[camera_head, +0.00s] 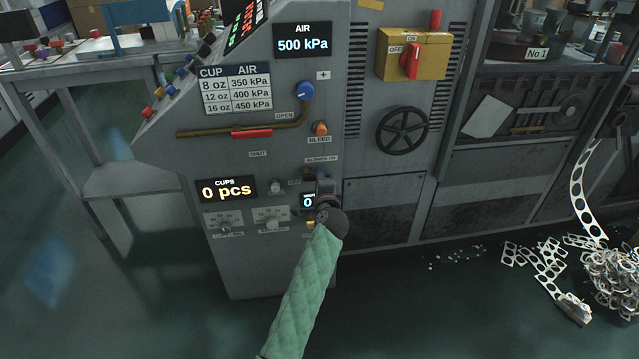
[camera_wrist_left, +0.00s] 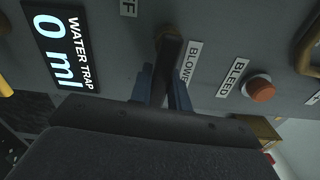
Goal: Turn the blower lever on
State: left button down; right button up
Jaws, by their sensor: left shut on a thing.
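The blower lever (camera_wrist_left: 168,45) is a dark handle with a brownish end on the grey machine panel. In the wrist view it lies between the labels ending in "FF" and starting with "BLOWE". My left gripper (camera_wrist_left: 166,88) is shut on this lever, with its two blue-grey fingers on either side of it. In the head view my left gripper (camera_head: 325,188) is at the panel just below the "BLOWER ON" label (camera_head: 321,159). There the wrist and gripper hide most of the lever. My right gripper is not in view.
An orange bleed button (camera_head: 320,128) and a blue knob (camera_head: 304,91) sit above on the panel. The water trap display (camera_wrist_left: 60,50) reads 0 ml beside the lever. A black handwheel (camera_head: 402,130) and a yellow switch box (camera_head: 428,55) are to the right.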

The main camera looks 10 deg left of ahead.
pick_arm(q)
jog(key=shift+r+n, duration=0.1)
jog(key=shift+n, duration=0.4)
jog(key=shift+a, duration=0.1)
jog(key=c, duration=1.3)
grip_release()
